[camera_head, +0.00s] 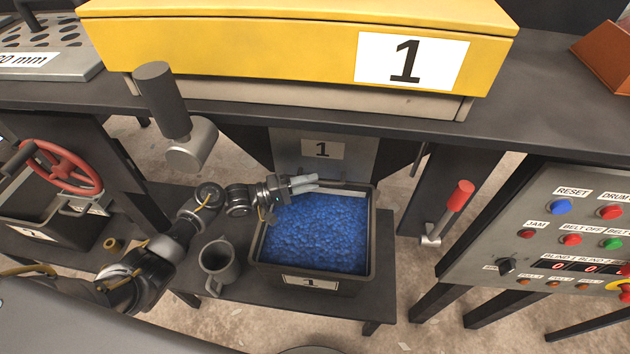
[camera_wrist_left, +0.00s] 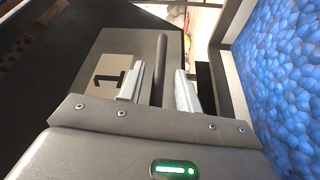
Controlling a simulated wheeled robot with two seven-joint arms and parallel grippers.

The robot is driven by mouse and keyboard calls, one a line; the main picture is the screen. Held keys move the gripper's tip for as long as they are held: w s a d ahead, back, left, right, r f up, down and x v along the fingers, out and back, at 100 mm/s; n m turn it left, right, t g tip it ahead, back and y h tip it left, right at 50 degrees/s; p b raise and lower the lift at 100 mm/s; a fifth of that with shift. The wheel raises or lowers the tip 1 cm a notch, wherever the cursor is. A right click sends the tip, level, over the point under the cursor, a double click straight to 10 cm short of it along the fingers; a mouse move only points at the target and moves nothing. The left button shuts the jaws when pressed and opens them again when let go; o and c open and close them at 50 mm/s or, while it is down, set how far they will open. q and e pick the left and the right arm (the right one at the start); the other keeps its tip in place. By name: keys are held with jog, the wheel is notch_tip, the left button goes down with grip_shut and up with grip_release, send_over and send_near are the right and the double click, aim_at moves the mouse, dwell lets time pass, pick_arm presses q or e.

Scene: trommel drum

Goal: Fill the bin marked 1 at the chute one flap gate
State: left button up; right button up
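The bin marked 1 (camera_head: 268,270) is a dark box on a low shelf, holding blue granules (camera_head: 315,235) that reach near its rim. The chute plate marked 1 (camera_head: 340,150) stands just behind and above it. My left gripper (camera_head: 305,183) is above the bin's back left part, beside the chute plate. In the left wrist view its two fingers (camera_wrist_left: 160,88) are apart, with a dark bar (camera_wrist_left: 160,65) between them. A gap shows beside the bar. The plate (camera_wrist_left: 108,75) and granules (camera_wrist_left: 290,85) also show there. My right gripper is not in view.
A grey mug (camera_head: 217,265) stands on the shelf just left of the bin. A red-handled lever (camera_head: 455,205) is right of the chute. A button panel (camera_head: 560,240) stands at the right, a red handwheel (camera_head: 70,165) at the left. A yellow housing (camera_head: 250,45) overhangs the chute.

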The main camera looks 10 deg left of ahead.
pick_arm(q)
jog(key=v, duration=0.8)
jog(key=shift+s+a+b, duration=0.15)
jog(key=shift+a+b, duration=0.15)
